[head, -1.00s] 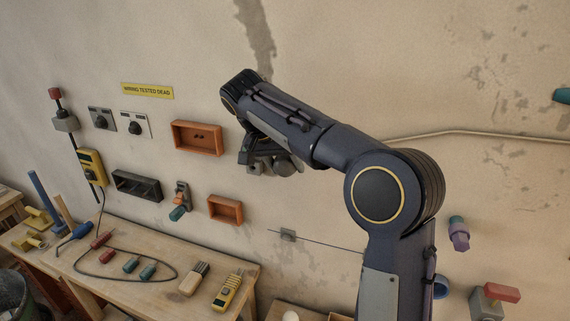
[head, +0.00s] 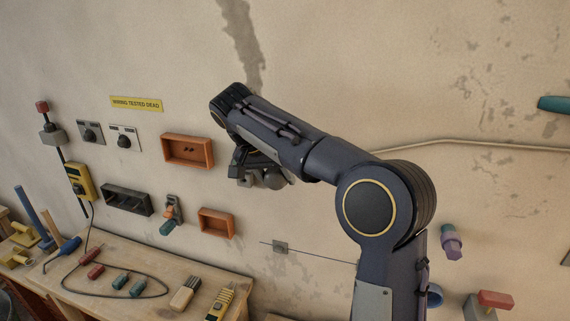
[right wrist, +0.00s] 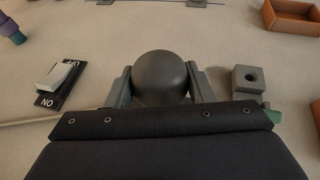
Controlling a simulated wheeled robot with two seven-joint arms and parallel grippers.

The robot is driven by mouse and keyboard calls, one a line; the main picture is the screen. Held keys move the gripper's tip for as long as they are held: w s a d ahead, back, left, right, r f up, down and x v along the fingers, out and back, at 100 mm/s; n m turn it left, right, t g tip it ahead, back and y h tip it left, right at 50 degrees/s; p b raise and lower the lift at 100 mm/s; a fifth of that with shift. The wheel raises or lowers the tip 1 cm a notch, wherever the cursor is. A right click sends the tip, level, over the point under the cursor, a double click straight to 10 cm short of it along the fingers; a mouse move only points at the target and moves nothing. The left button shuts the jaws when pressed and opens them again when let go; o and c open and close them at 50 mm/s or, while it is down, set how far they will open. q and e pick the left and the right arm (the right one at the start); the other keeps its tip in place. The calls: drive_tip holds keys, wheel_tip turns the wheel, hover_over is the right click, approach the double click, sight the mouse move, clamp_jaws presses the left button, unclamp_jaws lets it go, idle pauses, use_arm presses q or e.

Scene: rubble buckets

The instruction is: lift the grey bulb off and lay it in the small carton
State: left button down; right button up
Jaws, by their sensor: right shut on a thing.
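The grey bulb (right wrist: 160,78) is a smooth dark round ball in the right wrist view. It sits between the two fingers of my right gripper (right wrist: 160,85), which is shut on it. In the head view the right gripper (head: 254,176) is in front of the wall below my forearm, and the bulb (head: 275,181) shows partly there. What is behind the bulb is hidden, so I cannot tell if it touches a fitting. I cannot make out the small carton. My left gripper is in neither current view.
Orange wall boxes (head: 188,135) and (head: 216,222) hang left of the gripper. A workbench (head: 130,255) with tools stands lower left. The right wrist view shows a switch (right wrist: 60,82) at left and a grey block with a hole (right wrist: 250,80) at right.

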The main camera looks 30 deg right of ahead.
drive_tip(key=shift+s+a+b, duration=0.35)
drive_tip(key=shift+s+a, duration=0.6)
drive_tip(key=shift+a, duration=0.1)
drive_tip(key=shift+a, duration=0.1)
drive_tip(key=shift+s+a+b, duration=0.3)
drive_tip(key=shift+s+a, duration=0.3)
drive_tip(key=shift+a, duration=0.05)
